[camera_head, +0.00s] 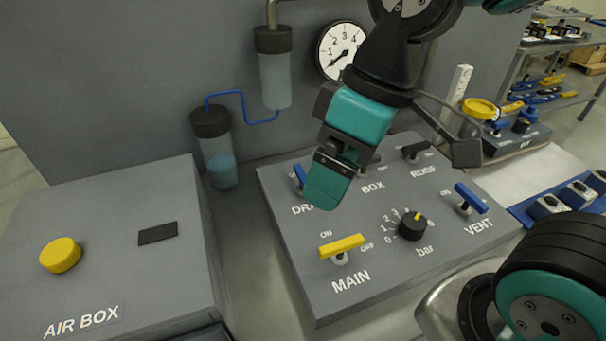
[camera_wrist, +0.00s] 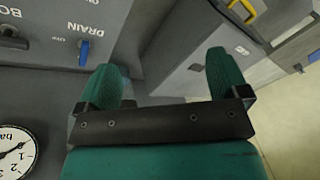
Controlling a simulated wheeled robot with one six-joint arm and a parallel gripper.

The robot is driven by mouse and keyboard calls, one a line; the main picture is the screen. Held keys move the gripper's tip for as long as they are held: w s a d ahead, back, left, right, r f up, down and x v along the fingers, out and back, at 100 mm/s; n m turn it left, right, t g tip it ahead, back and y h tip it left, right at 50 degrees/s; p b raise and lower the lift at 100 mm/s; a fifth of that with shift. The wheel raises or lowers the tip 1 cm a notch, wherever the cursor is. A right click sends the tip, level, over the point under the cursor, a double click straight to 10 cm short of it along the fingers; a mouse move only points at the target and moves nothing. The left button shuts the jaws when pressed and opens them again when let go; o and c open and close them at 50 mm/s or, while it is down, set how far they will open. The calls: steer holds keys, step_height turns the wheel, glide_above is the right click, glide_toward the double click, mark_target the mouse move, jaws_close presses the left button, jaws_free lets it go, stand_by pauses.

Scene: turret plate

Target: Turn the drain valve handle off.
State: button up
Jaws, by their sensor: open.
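The drain valve handle (camera_head: 300,176) is a small blue lever on the grey panel (camera_head: 290,255). In the head view it is partly hidden behind my gripper (camera_head: 328,182), which also covers the end of the DRAIN label. In the wrist view the blue handle (camera_wrist: 84,52) stands below the DRAIN lettering, with small markings beside it that I cannot read surely. My gripper (camera_wrist: 164,72) is open and empty, with a wide gap between its teal fingers. The handle is outside that gap, just left of the left finger in the wrist view.
The yellow MAIN handle (camera_head: 341,246), black pressure knob (camera_head: 412,226), blue VENT handle (camera_head: 470,198) and black ROOF handle (camera_head: 416,149) share the panel. The AIR BOX (camera_head: 120,230) stands left. A gauge (camera_head: 341,49) and two clear cylinders (camera_head: 275,80) are behind.

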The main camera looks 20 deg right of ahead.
mark_target(303, 175)
steer(key=shift+o, duration=0.2)
steer(key=w+d+f+n+h+b, duration=0.1)
steer(key=w+n, duration=0.3)
steer(key=w, duration=0.7)
steer(key=w+d+f+n+h+b, duration=0.2)
steer(key=w+n, duration=0.3)
steer(key=w, duration=0.6)
steer(key=shift+d+f+h, duration=0.25)
steer(key=shift+d+h, duration=0.05)
steer(key=shift+d, duration=0.2)
steer(key=shift+n, duration=0.3)
step_height(303, 175, down, 17)
steer(key=shift+f+p, duration=0.1)
steer(key=shift+p, duration=0.85)
steer(key=c, duration=0.6)
